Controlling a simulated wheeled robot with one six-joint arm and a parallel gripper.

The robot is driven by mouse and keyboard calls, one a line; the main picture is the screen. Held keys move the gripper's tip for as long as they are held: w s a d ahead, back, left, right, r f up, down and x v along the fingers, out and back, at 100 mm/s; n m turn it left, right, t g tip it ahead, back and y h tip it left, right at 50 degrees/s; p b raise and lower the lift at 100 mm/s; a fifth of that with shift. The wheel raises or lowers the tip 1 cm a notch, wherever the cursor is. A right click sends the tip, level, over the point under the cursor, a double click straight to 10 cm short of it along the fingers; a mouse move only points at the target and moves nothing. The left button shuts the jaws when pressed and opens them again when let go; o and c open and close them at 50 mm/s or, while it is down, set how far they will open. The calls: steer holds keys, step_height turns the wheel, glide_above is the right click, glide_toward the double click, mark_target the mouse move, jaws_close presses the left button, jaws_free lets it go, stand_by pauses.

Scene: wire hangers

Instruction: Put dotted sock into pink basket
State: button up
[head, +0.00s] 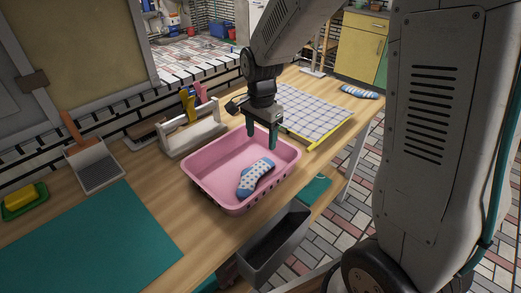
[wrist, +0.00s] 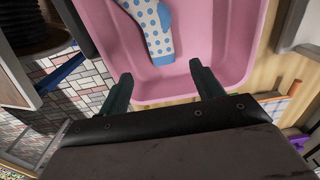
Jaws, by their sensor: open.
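The pink basket (head: 213,167) stands on the wooden table in the head view, and it fills the upper middle of the wrist view (wrist: 205,28). A white sock with blue dots (head: 256,178) lies inside the basket, on its floor toward the near right side. The sock also shows at the top of the wrist view (wrist: 154,25), partly cut off by the frame. My gripper (head: 262,141) is over the far right part of the basket, pointing down. Its fingers are apart with nothing between them in the wrist view (wrist: 160,82). The gripper and the sock are apart.
A second blue-and-white sock (head: 360,91) lies at the table's far right end. A checked cloth (head: 313,111) lies behind the basket. A white rack (head: 192,137), a dustpan (head: 95,167) and a teal mat (head: 85,245) are to the left. A grey bin (head: 273,245) is below the table edge.

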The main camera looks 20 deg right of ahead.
steer(key=s+d+r+n, duration=0.1)
steer(key=s+r+n, duration=0.5)
steer(key=s+r, duration=0.7)
steer(key=s+r+n+t, duration=0.1)
steer(key=s+r+n, duration=0.1)
steer(key=s+n, duration=0.5)
steer(key=s, duration=0.6)
steer(key=shift+s+d, duration=0.25)
steer(key=shift+d, duration=0.15)
